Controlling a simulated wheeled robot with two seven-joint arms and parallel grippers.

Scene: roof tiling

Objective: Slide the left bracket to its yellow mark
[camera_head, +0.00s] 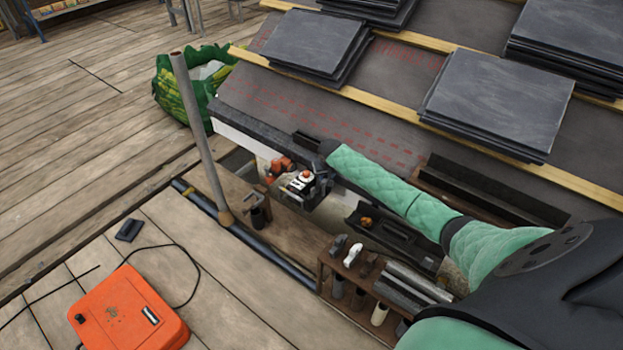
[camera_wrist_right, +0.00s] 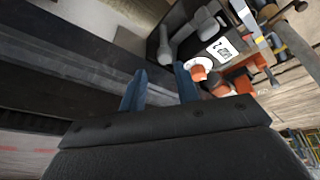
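My right gripper (camera_head: 322,186) is low in front of the eave, at the end of the green-sleeved arm. In the right wrist view its two blue-grey fingers (camera_wrist_right: 160,84) are apart, with nothing seen between them. A dark grey rail (camera_wrist_right: 85,62) runs just beyond the fingers there. A black, white and orange device (camera_head: 303,180) is beside the gripper; its orange and white parts show close to the right finger in the wrist view (camera_wrist_right: 200,68). I cannot clearly pick out the left bracket or its yellow mark; the gripper and arm may hide them. My left gripper is not in view.
Slate stacks (camera_head: 497,102) lie on the roof battens. A grey upright pole (camera_head: 202,140) stands left of the eave. A wooden tool rack (camera_head: 338,285) is below the arm. An orange case (camera_head: 128,312) and a green bag (camera_head: 165,98) are on the boards, with free floor at left.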

